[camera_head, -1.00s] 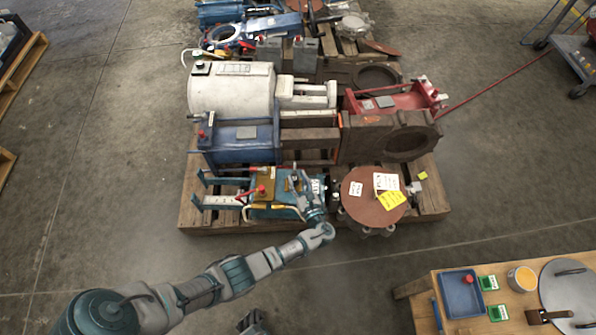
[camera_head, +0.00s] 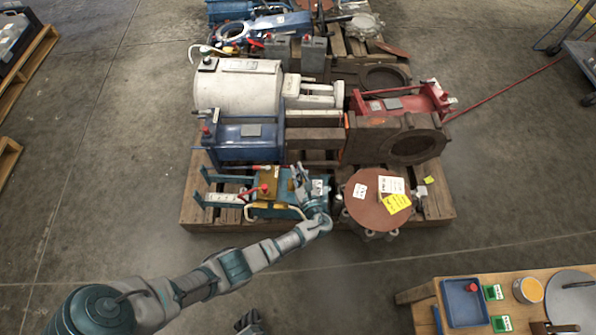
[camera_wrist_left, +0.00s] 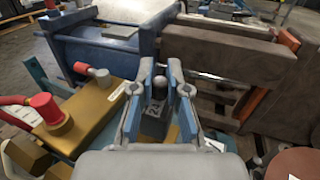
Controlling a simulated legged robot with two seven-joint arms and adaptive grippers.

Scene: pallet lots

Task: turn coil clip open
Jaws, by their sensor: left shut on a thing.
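A teal actuator with a gold block on top (camera_head: 268,188) lies at the front of the pallet (camera_head: 210,215); the gold block (camera_wrist_left: 92,120) also shows in the left wrist view. My left gripper (camera_head: 302,178) is over the right end of this unit. In the left wrist view my left gripper (camera_wrist_left: 160,78) has its two fingers around a small grey piece with a dark rounded knob (camera_wrist_left: 160,88), which appears to be the coil clip. The gripper is shut on it. The fingers hide much of it, and its turn angle is hard to tell.
A red-knobbed fitting (camera_wrist_left: 48,108) stands left of the fingers. A round brown flange with tags (camera_head: 375,195) sits close to the right. Blue (camera_head: 245,140) and brown (camera_head: 405,138) valve units stand behind. A wooden table with a blue tray (camera_head: 465,302) is at lower right.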

